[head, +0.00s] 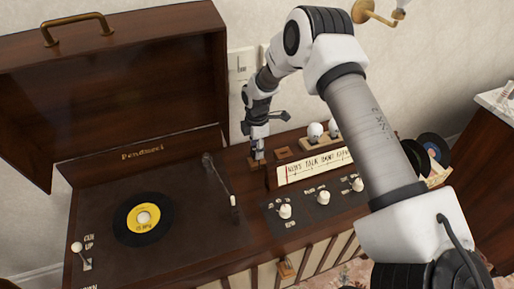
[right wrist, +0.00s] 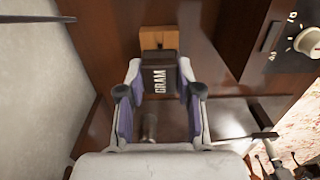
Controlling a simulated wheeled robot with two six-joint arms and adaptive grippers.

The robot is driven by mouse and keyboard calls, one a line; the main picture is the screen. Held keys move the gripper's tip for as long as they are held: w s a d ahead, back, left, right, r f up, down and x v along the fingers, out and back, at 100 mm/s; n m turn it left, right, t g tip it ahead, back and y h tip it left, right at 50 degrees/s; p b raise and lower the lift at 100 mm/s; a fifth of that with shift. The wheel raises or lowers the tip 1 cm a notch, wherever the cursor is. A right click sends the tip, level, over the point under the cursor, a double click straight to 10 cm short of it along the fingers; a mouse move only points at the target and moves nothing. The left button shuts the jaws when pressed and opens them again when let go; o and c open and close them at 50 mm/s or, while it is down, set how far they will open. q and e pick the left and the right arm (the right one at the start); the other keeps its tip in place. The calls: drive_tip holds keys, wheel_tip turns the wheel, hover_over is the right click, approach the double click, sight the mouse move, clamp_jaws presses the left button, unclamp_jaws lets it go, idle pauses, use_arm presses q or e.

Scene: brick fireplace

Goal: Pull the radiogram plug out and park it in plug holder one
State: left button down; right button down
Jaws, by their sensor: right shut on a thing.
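My right gripper (head: 258,155) reaches down to the back edge of the radiogram (head: 190,170). In the right wrist view its fingers (right wrist: 158,80) are shut on a dark brown plug (right wrist: 159,82) lettered GRAM. The plug is right at a small wooden holder (right wrist: 158,40), which is partly hidden behind it. I cannot tell whether the plug is seated in it or just above. The same holder shows under my fingertips in the head view (head: 254,164). A second wooden holder (head: 286,153) sits to its right. No holder number is readable. My left gripper is out of view.
The radiogram's lid (head: 120,90) stands open at the left, and a record (head: 143,219) lies on the turntable. White knobs (head: 323,197) and a tuning dial (head: 314,167) are right of my gripper. A wall socket (head: 241,64) is behind. Bulbs (head: 315,131) stand near my forearm.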

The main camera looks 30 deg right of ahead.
drive_tip(key=shift+f+b, duration=0.7)
drive_tip(key=shift+f, duration=0.65)
drive_tip(key=c, duration=0.7)
unclamp_jaws()
wheel_tip(320, 180, up, 12)
